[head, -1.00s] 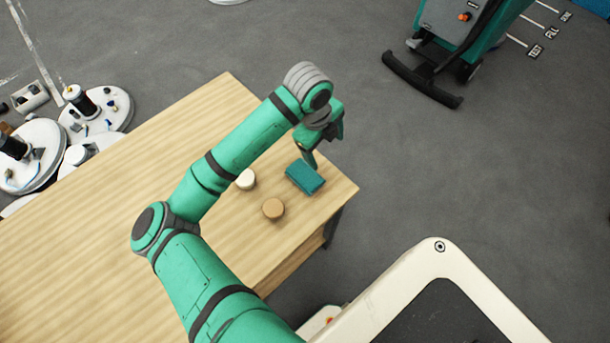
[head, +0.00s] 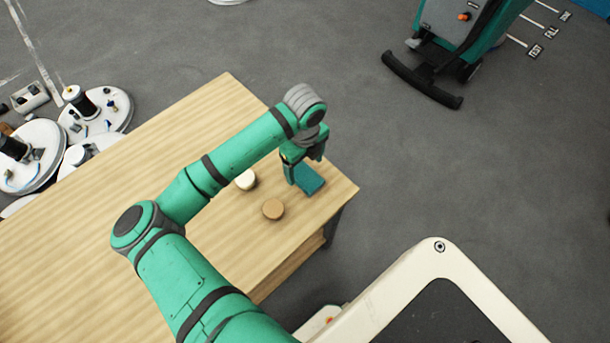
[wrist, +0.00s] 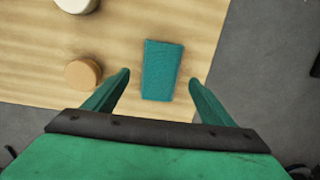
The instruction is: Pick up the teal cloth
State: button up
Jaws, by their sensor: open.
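The teal cloth (head: 310,179) is a small folded rectangle lying flat on the wooden table near its right corner. My gripper (wrist: 160,77) is open and empty, with one finger to each side of the cloth's line. In the head view my gripper (head: 291,178) is low at the cloth and hides part of it. I cannot tell the height left between fingertips and table.
A tan round piece (head: 273,209) and a white round piece (head: 246,179) stand on the wooden table (head: 90,225) left of the cloth. The table's edge (head: 345,205) is close on the right. A green floor scrubber (head: 450,40) stands on the floor beyond.

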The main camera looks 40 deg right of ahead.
aim_at(305, 175)
jog(key=shift+f, duration=2)
jog(key=c, duration=1.2)
jog(key=shift+o, duration=0.2)
jog(key=shift+r, duration=0.15)
jog(key=shift+r, duration=0.25)
jog(key=r, duration=0.3)
jog(key=shift+s+a+r, duration=0.15)
jog(key=shift+s+a, duration=0.1)
jog(key=shift+s, duration=0.1)
jog(key=s+a+r, duration=0.7)
jog(key=a+r, duration=0.2)
jog(key=a, duration=0.1)
jog(key=shift+s+a, duration=0.35)
jog(key=shift+a, duration=0.05)
